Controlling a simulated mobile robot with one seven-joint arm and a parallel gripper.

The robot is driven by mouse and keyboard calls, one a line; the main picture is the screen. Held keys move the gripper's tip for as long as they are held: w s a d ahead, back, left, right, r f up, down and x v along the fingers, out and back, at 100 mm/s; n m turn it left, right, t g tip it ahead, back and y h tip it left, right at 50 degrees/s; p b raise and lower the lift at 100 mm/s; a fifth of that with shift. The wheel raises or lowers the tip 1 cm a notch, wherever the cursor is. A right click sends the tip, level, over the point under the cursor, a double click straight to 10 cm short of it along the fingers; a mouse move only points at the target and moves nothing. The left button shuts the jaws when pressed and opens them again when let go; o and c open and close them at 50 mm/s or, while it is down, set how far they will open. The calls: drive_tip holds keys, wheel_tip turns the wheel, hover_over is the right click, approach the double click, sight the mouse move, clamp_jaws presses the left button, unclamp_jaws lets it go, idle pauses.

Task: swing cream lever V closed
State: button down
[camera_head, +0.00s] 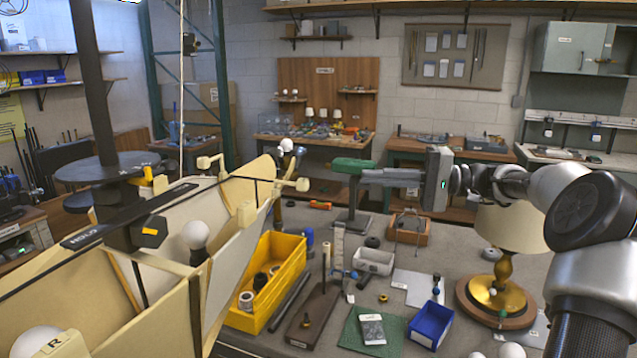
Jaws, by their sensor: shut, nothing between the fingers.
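A large cream lamp-like housing (235,190) with angled panels fills the left side. Several small cream levers or tabs stick out along its edges. One cream lever (301,184) points right from the rim, left of my gripper. I cannot read a V on any of them.
A dark bar (130,232) crosses above the housing; white bulbs (195,234) sit inside it. Below my gripper, the grey table holds a yellow bin (290,280), a blue bin (431,324), a brass lamp with cream shade (512,225) and loose small parts.

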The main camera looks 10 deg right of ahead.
sight(290, 184)
drive_tip(key=shift+a, duration=0.1)
drive_tip(key=a, duration=1.1)
drive_tip(key=shift+a, duration=0.3)
drive_tip(key=shift+f, duration=0.1)
